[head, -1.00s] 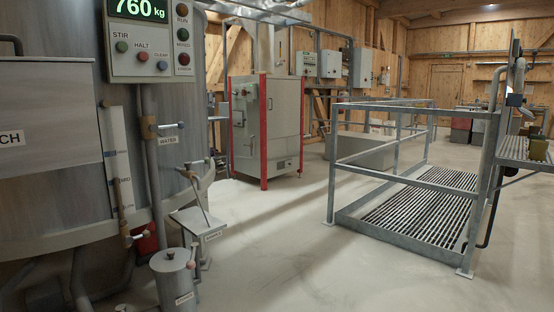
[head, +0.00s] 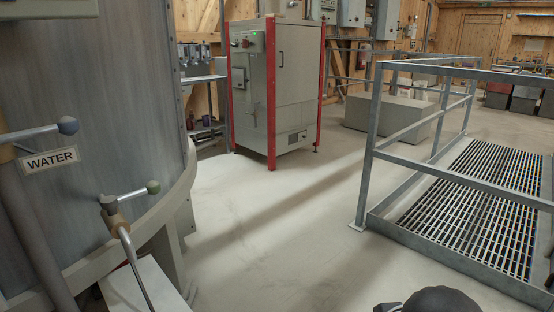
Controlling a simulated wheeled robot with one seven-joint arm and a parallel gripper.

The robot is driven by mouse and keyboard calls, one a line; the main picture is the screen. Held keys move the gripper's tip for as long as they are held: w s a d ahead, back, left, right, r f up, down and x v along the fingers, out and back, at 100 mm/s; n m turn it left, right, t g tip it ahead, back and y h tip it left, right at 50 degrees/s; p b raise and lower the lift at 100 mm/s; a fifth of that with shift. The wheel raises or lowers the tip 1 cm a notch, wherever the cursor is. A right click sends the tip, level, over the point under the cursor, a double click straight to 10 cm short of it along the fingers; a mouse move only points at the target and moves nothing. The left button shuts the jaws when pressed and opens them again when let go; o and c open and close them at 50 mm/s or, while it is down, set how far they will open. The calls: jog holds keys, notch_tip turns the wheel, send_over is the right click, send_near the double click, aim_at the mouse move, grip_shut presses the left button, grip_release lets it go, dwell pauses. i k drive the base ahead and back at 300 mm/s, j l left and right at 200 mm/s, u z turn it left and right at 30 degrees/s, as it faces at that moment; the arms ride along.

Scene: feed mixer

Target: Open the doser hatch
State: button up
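I cannot make out a doser hatch or any label naming one in the head view. A pale box-like top (head: 135,288) shows at the bottom left, partly cut off by the frame edge. A thin grey rod runs down across it from a brass-coloured valve with a green-knobbed lever (head: 131,197). A dark rounded piece of my arm (head: 436,301) shows at the bottom edge. My gripper's fingers are not in view.
The large grey mixer drum (head: 110,120) fills the left. A WATER valve with a blue-knobbed lever (head: 40,132) is in front of it. A grey cabinet with red posts (head: 295,90) stands behind. A railed grating platform (head: 475,215) is at right. The floor (head: 270,230) between is clear.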

aim_at(298, 47)
jog(key=i, duration=3.15)
